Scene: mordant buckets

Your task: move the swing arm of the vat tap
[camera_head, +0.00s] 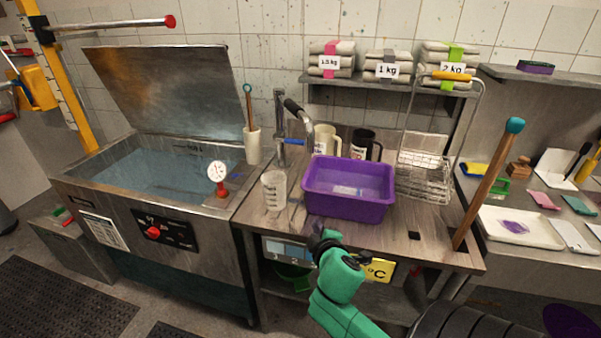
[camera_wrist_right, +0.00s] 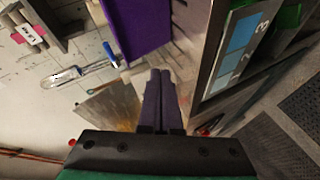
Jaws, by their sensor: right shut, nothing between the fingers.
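The vat tap (camera_head: 281,125) is a grey metal column with a blue lever (camera_head: 293,141), standing at the back of the wooden bench. Its swing arm (camera_head: 301,111) is a curved metal spout with a black sleeve, pointing right toward the purple tub (camera_head: 348,205). In the right wrist view, the tap (camera_wrist_right: 75,75) lies at the left and its blue lever (camera_wrist_right: 109,50) shows beyond the fingertips. My right gripper (camera_head: 322,238) is in front of the tub, near the bench's front edge. Its fingers (camera_wrist_right: 160,75) are shut and empty, apart from the tap. My left gripper is out of view.
The open vat (camera_head: 100,177) of bluish liquid is at the left. A clear measuring jug (camera_head: 274,191) stands left of the tub. A wooden stick (camera_head: 488,185) leans at the right.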

